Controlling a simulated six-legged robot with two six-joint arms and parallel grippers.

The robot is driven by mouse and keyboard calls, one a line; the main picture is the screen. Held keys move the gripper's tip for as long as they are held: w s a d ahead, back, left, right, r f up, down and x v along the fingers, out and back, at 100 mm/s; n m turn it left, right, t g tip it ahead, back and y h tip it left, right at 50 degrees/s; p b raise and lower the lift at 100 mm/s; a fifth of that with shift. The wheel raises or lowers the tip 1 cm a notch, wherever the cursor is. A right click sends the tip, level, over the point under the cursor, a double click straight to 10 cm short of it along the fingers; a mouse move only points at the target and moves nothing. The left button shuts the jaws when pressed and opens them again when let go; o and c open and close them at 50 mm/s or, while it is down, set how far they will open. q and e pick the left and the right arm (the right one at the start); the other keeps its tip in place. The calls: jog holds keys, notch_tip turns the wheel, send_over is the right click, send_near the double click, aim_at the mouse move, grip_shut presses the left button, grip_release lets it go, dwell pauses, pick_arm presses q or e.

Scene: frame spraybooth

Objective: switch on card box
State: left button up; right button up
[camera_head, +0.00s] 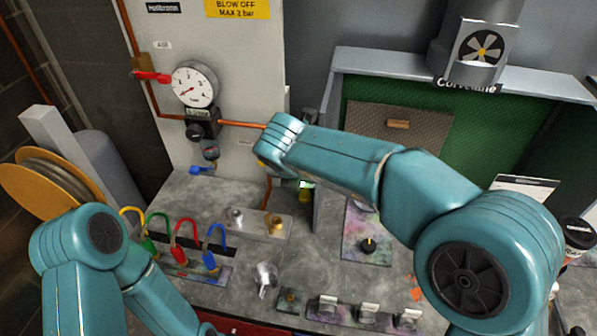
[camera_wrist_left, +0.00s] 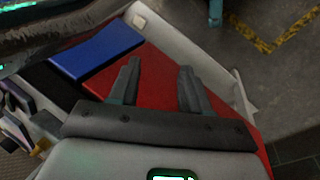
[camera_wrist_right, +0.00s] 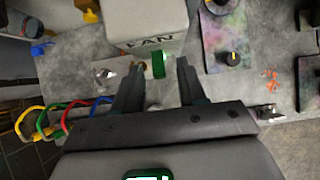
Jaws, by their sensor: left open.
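A pale grey box lettered FAN (camera_wrist_right: 148,22) is at the top centre of the right wrist view. A small green upright piece (camera_wrist_right: 158,65) shows at its lower front; whether it is a card is unclear. My right gripper (camera_wrist_right: 161,68) is open, its fingers on either side of the green piece with gaps. In the head view my right arm hides most of this spot; a green-lit bit (camera_head: 306,184) shows below the arm. My left gripper (camera_wrist_left: 158,68) is open and empty above a red surface (camera_wrist_left: 152,82) with a blue block (camera_wrist_left: 97,50).
Colored hooked loops (camera_head: 184,240), a metal funnel (camera_head: 264,276) and several switches (camera_head: 368,312) stand on the grey bench. A black knob plate (camera_head: 367,245) lies right of the box. A pressure gauge (camera_head: 193,85) and red-handled valve (camera_head: 152,76) are on the back panel.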

jog(key=shift+r, duration=0.15)
jog(key=b+v, duration=0.1)
jog(key=v, duration=1.5)
jog(key=shift+d, duration=0.1)
jog(key=shift+s, duration=0.15)
